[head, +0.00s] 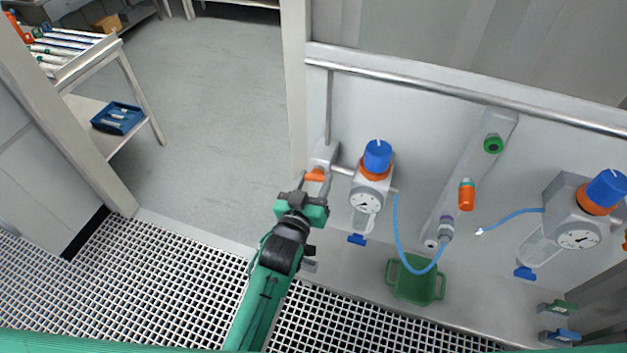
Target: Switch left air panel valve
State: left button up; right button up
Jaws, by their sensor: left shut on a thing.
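The left air panel valve has an orange handle (315,175) on a grey body at the left end of the wall panel's pipe. My left gripper (315,184) reaches up to it, with its fingers on either side of the orange handle, shut on it. The fingers partly hide the handle and valve body. Just right of it, on the same pipe, is the left regulator (367,197), with a blue knob, an orange ring and a round gauge. My right gripper is not in view.
A blue hose (404,250) hangs by the left regulator, above a green container (416,278). A second regulator (577,235) is at the right. A metal rail (460,93) crosses above the panel. A post (296,90) stands left of the panel; open floor lies beyond.

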pick_arm(q)
jog(key=n, duration=0.3)
jog(key=shift+n, duration=0.3)
jog(key=o, duration=1)
jog(key=shift+s, duration=0.1)
jog(key=shift+s+a+f, duration=0.1)
jog(key=shift+s+f, duration=0.05)
jog(key=shift+s, duration=0.1)
jog(key=b+v, duration=0.4)
jog(key=v, duration=0.9)
jog(key=shift+r+b, duration=0.2)
jog(key=shift+b, duration=0.15)
